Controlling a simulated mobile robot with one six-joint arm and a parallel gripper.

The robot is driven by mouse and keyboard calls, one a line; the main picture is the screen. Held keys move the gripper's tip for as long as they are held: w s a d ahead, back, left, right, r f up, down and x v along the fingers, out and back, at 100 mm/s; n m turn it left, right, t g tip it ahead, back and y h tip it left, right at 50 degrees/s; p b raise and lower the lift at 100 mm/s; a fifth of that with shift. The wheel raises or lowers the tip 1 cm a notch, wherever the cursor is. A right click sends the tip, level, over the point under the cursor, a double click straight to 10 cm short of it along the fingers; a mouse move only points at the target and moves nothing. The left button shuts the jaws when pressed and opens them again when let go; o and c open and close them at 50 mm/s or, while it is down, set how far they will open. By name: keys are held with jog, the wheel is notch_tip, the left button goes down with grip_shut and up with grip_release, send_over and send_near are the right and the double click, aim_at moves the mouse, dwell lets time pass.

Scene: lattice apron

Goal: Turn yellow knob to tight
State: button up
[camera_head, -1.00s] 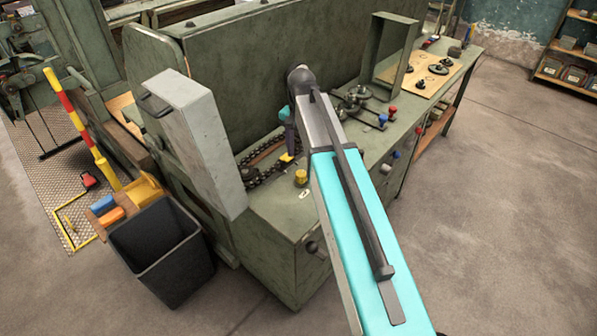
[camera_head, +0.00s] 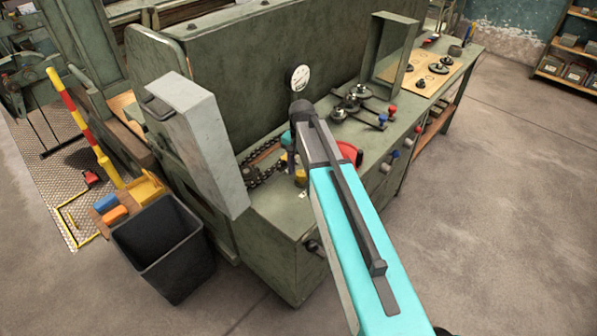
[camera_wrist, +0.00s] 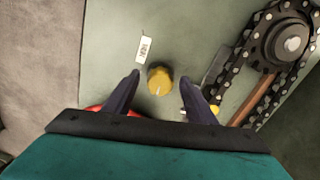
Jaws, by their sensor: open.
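The yellow knob (camera_wrist: 159,80) sits on the green bench top in the wrist view, with a pale line on its face pointing toward my gripper. A small white label (camera_wrist: 144,48) with dark marks lies beyond it; its words are too small to read. My gripper (camera_wrist: 163,82) is open, its two dark fingers apart on either side of the knob. I cannot tell how far above the knob the fingertips are. In the head view only a sliver of the yellow knob (camera_head: 300,177) shows, with my arm covering the area to its right.
A black chain and sprocket (camera_wrist: 291,42) lie right of the knob in the wrist view. A red round part (camera_head: 350,153) shows beside my arm. A grey box (camera_head: 205,150) stands at the bench's left end. A black bin (camera_head: 163,247) stands on the floor.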

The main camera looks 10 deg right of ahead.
jog(key=shift+f, duration=0.15)
jog(key=shift+c, duration=0.4)
jog(key=c, duration=1)
jog(key=shift+o, duration=0.2)
jog(key=shift+a, duration=0.35)
jog(key=shift+d, duration=0.25)
